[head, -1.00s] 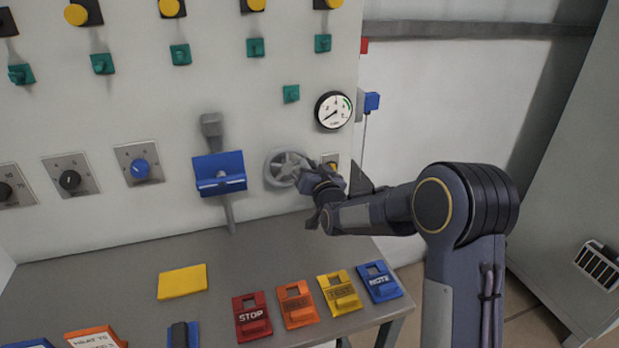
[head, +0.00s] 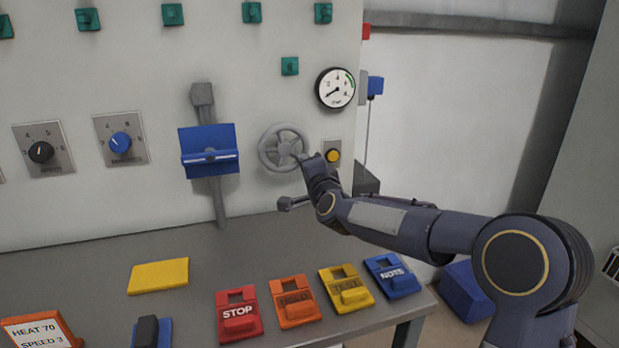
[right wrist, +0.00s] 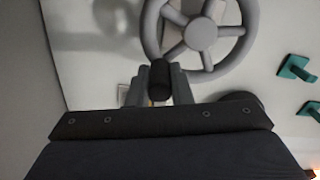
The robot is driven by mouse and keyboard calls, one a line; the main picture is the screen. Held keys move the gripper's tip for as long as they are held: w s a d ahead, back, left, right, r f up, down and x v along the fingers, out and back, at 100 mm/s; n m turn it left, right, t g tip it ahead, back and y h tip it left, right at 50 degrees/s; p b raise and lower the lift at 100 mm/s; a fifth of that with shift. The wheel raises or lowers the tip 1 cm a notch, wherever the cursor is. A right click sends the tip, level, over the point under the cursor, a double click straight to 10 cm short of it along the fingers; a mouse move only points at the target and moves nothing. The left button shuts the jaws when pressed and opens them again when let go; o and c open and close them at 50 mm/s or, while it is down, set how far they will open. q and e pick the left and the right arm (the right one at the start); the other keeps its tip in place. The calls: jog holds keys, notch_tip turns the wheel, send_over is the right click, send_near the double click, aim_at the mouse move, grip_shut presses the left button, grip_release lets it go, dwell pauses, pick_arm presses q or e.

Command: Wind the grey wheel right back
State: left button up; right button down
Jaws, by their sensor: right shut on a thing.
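The grey wheel (head: 283,147) is a spoked handwheel on the upright panel, below the round pressure gauge (head: 335,88). In the right wrist view the wheel (right wrist: 200,34) fills the upper middle, with a dark knob handle (right wrist: 160,80) at its rim. My right gripper (head: 304,161) is at the wheel's lower right rim. In the right wrist view my right gripper (right wrist: 159,90) has its fingers on both sides of the knob handle, shut on it. The gauge needle points to the lower left. My left gripper is not in view.
A yellow button (head: 333,156) sits just right of the wheel. A blue lever holder (head: 209,151) is to its left. On the grey bench (head: 240,255) below lie a yellow block (head: 158,276) and several coloured tags, including a red STOP tag (head: 238,314).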

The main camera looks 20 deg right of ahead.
aim_at(278, 171)
jog(key=m+b, duration=0.1)
jog(key=a+f+m+b, duration=0.1)
jog(key=shift+f+m+b, duration=0.25)
jog(key=shift+m+b, duration=0.05)
jog(key=shift+m, duration=0.1)
jog(key=shift+s+a+f+m+b, duration=0.1)
jog(key=shift+a+m+b, duration=0.9)
jog(key=shift+m, duration=0.9)
jog(key=shift+w+a+f+m+b, duration=0.1)
jog(key=shift+a+m+b, duration=0.85)
jog(key=shift+m, duration=0.95)
jog(key=shift+s+a+f+m+b, duration=0.1)
jog(key=shift+a+m+b, duration=0.6)
jog(key=shift+m+b, duration=0.85)
jog(key=shift+r+m+p, duration=0.1)
jog(key=shift+m+p, duration=0.2)
jog(key=shift+m, duration=0.15)
jog(key=c, duration=1.3)
grip_release()
jog(key=shift+s, duration=0.1)
